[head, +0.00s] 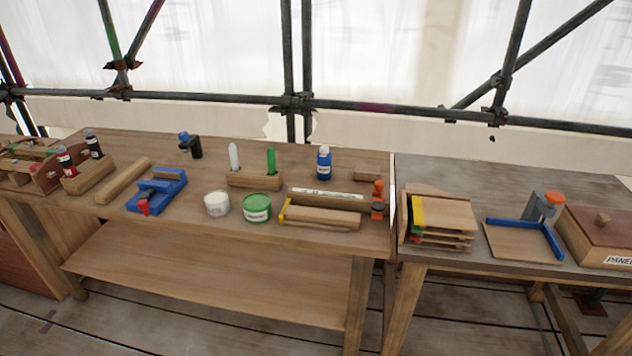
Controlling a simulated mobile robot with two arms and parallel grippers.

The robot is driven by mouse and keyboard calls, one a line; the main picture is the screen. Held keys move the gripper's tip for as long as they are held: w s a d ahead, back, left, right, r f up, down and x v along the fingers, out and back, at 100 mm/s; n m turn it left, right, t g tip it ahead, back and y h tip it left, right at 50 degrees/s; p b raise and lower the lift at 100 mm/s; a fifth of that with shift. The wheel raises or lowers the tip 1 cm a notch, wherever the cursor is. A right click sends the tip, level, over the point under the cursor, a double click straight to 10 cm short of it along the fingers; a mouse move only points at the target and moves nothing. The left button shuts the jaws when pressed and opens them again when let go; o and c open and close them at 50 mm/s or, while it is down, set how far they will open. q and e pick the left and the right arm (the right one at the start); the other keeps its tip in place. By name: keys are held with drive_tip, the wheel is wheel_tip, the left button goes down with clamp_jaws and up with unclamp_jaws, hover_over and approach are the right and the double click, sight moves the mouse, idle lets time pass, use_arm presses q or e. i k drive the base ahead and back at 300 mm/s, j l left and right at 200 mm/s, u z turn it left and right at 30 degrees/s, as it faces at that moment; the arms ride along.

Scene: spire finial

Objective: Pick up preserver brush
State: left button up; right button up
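Two upright handles stand in a wooden block (254,181) at the back of the left workbench. One is a green handle (271,160), the other a white handle (234,157). Their lower ends are hidden in the block, and I cannot tell for certain which one is the preserver brush. A green tin (257,208) with a label too small to read and a white tub (216,204) stand in front of the block. Neither of my grippers is in view.
The left workbench also holds a blue clamp tool (158,191), a blue bottle (324,163), wooden pieces (321,217) and an orange-and-grey tool (377,199). The right bench holds stacked boards (443,214), a blue square (525,226) and a panel box (603,226). Scaffolding stands behind.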

sight(271, 167)
drive_tip(key=z, duration=0.4)
drive_tip(key=i+j+z, duration=0.15)
drive_tip(key=j+z, duration=0.5)
drive_tip(key=i+j+z, duration=0.1)
drive_tip(key=j+z, duration=0.2)
